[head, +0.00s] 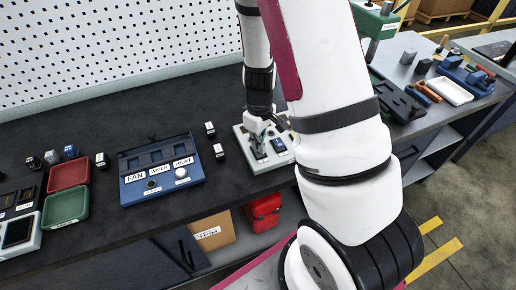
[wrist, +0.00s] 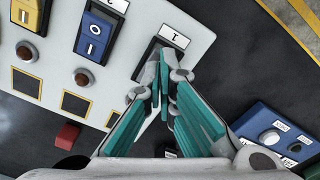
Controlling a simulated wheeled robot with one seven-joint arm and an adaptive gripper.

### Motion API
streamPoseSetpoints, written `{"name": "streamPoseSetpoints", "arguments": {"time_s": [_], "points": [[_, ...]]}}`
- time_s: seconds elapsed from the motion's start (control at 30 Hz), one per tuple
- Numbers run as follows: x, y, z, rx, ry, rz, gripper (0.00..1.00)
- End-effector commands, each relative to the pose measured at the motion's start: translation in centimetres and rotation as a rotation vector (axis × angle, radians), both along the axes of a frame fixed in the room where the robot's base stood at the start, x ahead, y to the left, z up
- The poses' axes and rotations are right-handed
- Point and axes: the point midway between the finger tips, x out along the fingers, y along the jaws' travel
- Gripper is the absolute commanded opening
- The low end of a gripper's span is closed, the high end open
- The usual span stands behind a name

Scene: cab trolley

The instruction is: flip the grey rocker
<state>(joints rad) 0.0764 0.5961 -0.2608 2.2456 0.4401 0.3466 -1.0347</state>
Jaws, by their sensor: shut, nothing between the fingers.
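The pale switch panel (wrist: 190,17) fills the upper left of the wrist view; it also shows on the bench in the head view (head: 243,132). My gripper (wrist: 161,75) is shut and empty, fingertips over the switch labelled 1; contact cannot be told.
Brown round indicators (wrist: 85,77) and dark square windows line the panel. A blue box (head: 160,170) labelled FAN, WIPER and HEAT stands left of the panel. Small loose switches (head: 219,152) lie between them. Red (head: 68,174) and green (head: 65,207) trays are farther left.

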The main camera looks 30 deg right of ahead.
Motion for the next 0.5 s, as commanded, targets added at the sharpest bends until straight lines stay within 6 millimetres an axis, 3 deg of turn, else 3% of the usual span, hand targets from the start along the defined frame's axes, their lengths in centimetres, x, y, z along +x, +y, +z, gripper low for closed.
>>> {"name": "streamPoseSetpoints", "arguments": {"time_s": [0.5], "points": [[0.00, -0.04, -0.88, 0.000, 0.000, -0.001, 0.00]]}}
